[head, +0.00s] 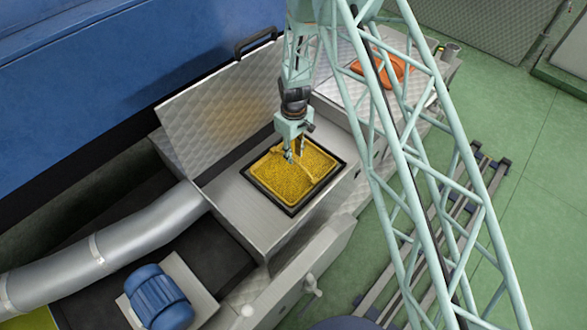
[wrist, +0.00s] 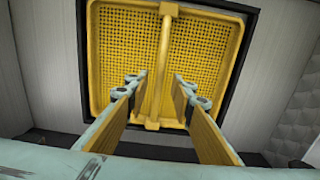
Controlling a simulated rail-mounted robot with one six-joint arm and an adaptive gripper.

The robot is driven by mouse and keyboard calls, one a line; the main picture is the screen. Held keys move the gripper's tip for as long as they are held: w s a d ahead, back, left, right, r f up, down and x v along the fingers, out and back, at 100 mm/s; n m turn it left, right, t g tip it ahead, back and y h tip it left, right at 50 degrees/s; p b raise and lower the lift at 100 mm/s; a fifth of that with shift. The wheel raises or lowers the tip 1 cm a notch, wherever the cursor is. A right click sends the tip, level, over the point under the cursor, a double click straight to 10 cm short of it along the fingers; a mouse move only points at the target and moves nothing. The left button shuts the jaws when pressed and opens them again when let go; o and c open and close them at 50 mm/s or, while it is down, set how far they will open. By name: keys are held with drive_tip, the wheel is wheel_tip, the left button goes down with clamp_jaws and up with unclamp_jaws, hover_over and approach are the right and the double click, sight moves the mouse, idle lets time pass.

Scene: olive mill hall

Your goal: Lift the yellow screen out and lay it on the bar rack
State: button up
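The yellow screen (head: 278,185) lies in a dark-rimmed opening in the top of a grey metal housing. It is a perforated yellow panel with a raised rim, and a bar runs across its middle. My gripper (head: 294,157) is over the screen, pointing down. In the wrist view the screen (wrist: 205,60) fills the upper middle. The two fingers of my gripper (wrist: 158,90) stand apart on either side of the screen's bar (wrist: 163,65), with gaps visible between bar and fingers.
A raised quilted metal lid (head: 215,105) with a black handle stands behind the opening. An orange object (head: 383,68) lies on the housing's far right. A grey duct (head: 135,240) and blue motor (head: 158,297) are at lower left.

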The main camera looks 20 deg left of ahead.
drive_tip(key=b, duration=0.1)
hover_over(293, 165)
drive_tip(key=s, duration=0.2)
drive_tip(key=shift+w+d+f, duration=0.1)
drive_tip(key=shift+d+f, duration=0.1)
drive_tip(key=shift+f, duration=1.05)
drive_tip(key=shift+w+d+f, duration=0.1)
drive_tip(key=shift+d+f, duration=0.05)
drive_tip(key=shift+f, duration=1.1)
drive_tip(key=shift+c, duration=0.2)
clamp_jaws()
